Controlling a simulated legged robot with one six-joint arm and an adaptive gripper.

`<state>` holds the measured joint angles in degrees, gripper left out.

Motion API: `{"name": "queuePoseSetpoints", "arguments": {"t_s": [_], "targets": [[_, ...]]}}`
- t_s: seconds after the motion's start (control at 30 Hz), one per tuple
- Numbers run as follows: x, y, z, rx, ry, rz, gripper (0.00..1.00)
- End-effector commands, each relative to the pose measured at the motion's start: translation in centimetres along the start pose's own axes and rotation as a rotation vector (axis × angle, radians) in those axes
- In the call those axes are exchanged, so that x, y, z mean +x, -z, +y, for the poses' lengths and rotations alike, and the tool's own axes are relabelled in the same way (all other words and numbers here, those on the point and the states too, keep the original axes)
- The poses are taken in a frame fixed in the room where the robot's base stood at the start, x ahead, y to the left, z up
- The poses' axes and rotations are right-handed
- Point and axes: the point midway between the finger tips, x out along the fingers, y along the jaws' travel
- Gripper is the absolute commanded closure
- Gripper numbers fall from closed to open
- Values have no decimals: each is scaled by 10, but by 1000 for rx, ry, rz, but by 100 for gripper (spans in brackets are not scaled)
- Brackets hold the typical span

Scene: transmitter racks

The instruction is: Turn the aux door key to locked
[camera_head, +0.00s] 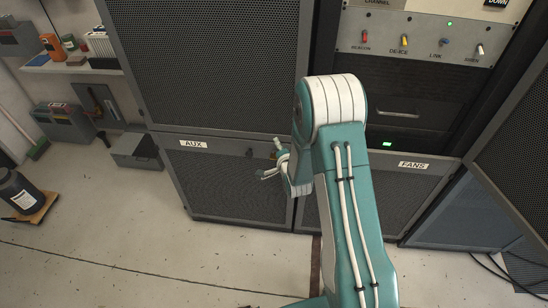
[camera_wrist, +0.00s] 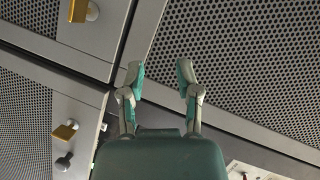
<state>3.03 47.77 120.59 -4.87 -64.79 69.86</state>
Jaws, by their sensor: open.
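The aux door (camera_head: 225,190) is the low perforated panel labelled AUX (camera_head: 194,144), left of my arm in the head view. A small dark knob (camera_head: 248,152) sits on its top frame. My gripper (camera_head: 269,160) is in front of the door's upper right corner, and my arm hides part of that area. In the wrist view my gripper (camera_wrist: 161,73) is open with nothing between the fingers. That view shows a brass piece (camera_wrist: 66,131) above a dark knob (camera_wrist: 64,161) at the left, and another brass piece (camera_wrist: 78,11) at the top. I cannot tell which is the aux key or its turn.
The fans door (camera_head: 413,190) is right of my arm. Above it is a panel with coloured toggle switches (camera_head: 425,42). A tall perforated door (camera_head: 215,65) stands above the aux door. A shelf (camera_head: 70,64) and a black jug (camera_head: 20,190) are at the left. The floor before the aux door is clear.

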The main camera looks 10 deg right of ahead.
Motion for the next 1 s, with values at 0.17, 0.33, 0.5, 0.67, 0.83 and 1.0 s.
{"name": "queuePoseSetpoints", "arguments": {"t_s": [0.17,0.33,0.5,0.67,0.83,1.0], "targets": [[1,-21,53,147,85,17,57],[-9,-38,95,281,173,28,57],[-18,-46,115,357,228,30,57],[-14,-46,116,368,242,31,57],[11,-45,109,367,243,30,57],[42,-43,102,367,242,30,57]]}}
